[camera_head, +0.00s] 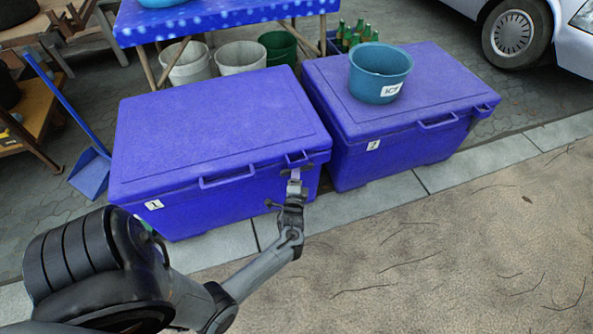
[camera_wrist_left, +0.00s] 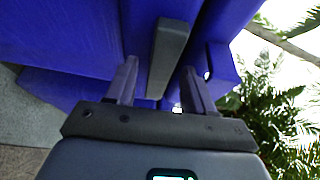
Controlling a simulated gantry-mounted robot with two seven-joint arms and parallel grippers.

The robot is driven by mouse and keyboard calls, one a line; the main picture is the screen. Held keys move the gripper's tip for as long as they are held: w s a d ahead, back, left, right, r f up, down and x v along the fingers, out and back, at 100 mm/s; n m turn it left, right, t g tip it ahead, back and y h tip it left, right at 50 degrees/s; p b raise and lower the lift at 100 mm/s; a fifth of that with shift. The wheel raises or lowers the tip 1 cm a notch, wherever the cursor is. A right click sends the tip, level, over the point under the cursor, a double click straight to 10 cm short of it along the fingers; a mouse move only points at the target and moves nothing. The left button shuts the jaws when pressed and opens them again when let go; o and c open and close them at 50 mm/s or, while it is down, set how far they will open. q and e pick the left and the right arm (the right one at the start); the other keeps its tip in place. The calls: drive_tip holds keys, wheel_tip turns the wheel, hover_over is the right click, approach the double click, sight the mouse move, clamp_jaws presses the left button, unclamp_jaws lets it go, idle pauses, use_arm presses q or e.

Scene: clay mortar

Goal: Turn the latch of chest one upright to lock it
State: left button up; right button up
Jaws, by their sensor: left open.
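Chest one (camera_head: 225,118) is the blue lidded chest on the left, with a white label "1" on its front; its lid is down. The latch (camera_wrist_left: 168,58) is a dark grey bar in the left wrist view, standing between my left gripper's fingers with gaps on both sides. My left gripper (camera_head: 294,183) is at the front of chest one near its right corner, and it also shows in the left wrist view (camera_wrist_left: 160,66). It is open. In the head view the latch is too small and partly covered to read clearly. My right gripper is out of view.
Chest two (camera_head: 420,150) stands close on the right, with a blue-green basin (camera_head: 380,73) on its lid. Behind are buckets (camera_head: 241,58), green bottles (camera_head: 352,38) and a blue-covered table (camera_head: 225,17). A blue dustpan (camera_head: 90,174) is at left. Pavement in front is clear.

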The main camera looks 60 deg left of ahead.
use_arm(q)
drive_tip(key=shift+w, duration=0.25)
drive_tip(key=shift+s, duration=0.15)
drive_tip(key=shift+c, duration=0.9)
clamp_jaws()
drive_tip(key=shift+f, duration=0.1)
